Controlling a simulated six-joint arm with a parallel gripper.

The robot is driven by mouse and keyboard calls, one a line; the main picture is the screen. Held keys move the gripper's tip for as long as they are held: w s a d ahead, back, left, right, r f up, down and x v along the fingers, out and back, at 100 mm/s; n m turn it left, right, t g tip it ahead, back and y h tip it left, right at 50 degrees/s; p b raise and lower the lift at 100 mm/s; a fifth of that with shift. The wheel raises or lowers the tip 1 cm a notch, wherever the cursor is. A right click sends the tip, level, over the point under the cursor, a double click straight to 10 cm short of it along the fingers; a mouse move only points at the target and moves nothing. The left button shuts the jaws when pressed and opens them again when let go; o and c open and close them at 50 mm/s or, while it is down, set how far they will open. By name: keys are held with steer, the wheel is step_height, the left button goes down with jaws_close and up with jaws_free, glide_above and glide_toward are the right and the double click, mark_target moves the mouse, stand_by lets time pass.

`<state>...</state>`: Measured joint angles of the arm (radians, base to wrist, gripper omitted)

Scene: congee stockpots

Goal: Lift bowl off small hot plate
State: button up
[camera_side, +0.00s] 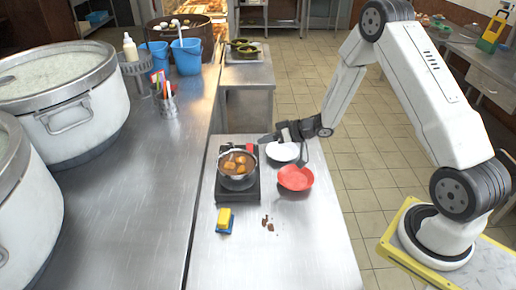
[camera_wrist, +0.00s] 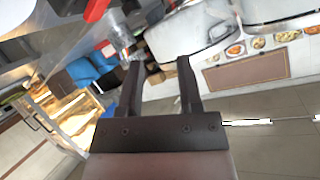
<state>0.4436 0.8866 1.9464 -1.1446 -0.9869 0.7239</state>
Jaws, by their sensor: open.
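A steel bowl (camera_side: 236,176) with brown liquid and orange pieces sits on the small black hot plate (camera_side: 238,194) in the side view. My gripper (camera_side: 282,152) is to the right of the bowl and slightly beyond it, above the white dish and apart from the bowl. In the wrist view my gripper (camera_wrist: 159,62) has its two dark fingers spread, with nothing held between them. I cannot make out the bowl or the hot plate in the wrist view.
A white dish (camera_side: 287,155) and a red bowl (camera_side: 295,178) stand right of the hot plate. A yellow and blue sponge (camera_side: 225,220) and brown crumbs (camera_side: 268,222) lie nearer. Large stockpots (camera_side: 85,115) stand on the left counter. The steel table's (camera_side: 300,250) near part is clear.

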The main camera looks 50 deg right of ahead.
mark_target(237, 169)
steer(key=shift+w+a+f+y, duration=0.5)
steer(key=shift+w+a+f, duration=0.55)
steer(key=shift+w+a, duration=0.15)
steer(key=shift+w+a+f+y, duration=0.5)
steer(key=shift+w+a+f, duration=0.6)
steer(key=shift+w, duration=0.1)
steer(key=shift+r, duration=0.1)
jaws_close()
stand_by(0.9)
